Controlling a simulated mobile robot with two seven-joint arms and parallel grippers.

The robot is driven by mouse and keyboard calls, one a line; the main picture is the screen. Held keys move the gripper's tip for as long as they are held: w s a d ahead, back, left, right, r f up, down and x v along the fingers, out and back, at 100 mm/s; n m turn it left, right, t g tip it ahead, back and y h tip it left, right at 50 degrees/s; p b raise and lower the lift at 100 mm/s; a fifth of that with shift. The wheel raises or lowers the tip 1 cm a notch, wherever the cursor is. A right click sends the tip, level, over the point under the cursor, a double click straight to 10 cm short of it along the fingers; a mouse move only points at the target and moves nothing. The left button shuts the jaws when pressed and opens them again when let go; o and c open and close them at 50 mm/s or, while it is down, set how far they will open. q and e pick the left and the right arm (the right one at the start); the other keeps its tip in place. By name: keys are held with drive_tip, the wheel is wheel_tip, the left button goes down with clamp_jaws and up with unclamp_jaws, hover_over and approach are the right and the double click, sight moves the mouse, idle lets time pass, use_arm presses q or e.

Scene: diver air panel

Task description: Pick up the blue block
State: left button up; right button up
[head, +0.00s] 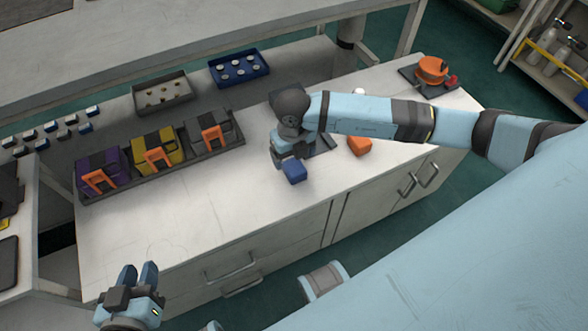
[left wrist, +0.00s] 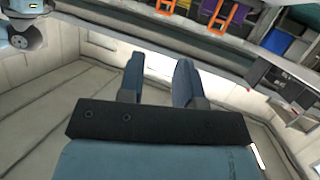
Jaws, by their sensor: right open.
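The blue block (head: 294,171) is on the white counter, near its front edge, in the head view. My right gripper (head: 283,158) is open and points down right behind the block, partly overlapping it in the picture. I cannot tell whether they touch. My left gripper (head: 143,271) is low at the front left of the counter, far from the block. Its two dark blue fingers stand apart with nothing between them, as the left wrist view also shows (left wrist: 158,78). The block cannot be made out in the left wrist view.
An orange piece (head: 359,145) lies right of my right gripper. A dark rack (head: 160,178) with purple, yellow and grey units stands at the left. Behind it are a blue tray (head: 239,68) and a grey tray (head: 161,93). The counter's front left is clear.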

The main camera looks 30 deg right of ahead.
sight(294, 165)
wheel_tip(294, 165, down, 4)
drive_tip(key=shift+s+d+r+b, duration=0.1)
drive_tip(key=shift+s+b, duration=0.05)
drive_tip(key=shift+b, duration=0.5)
drive_tip(key=shift+f, duration=0.6)
drive_tip(key=c, duration=0.7)
clamp_jaws()
use_arm(q)
drive_tip(key=r, duration=0.1)
drive_tip(key=w+d+r+t+h, duration=0.1)
drive_tip(key=shift+d+r, duration=0.2)
drive_tip(key=shift+r, duration=0.15)
use_arm(e)
drive_tip(key=shift+r, duration=0.15)
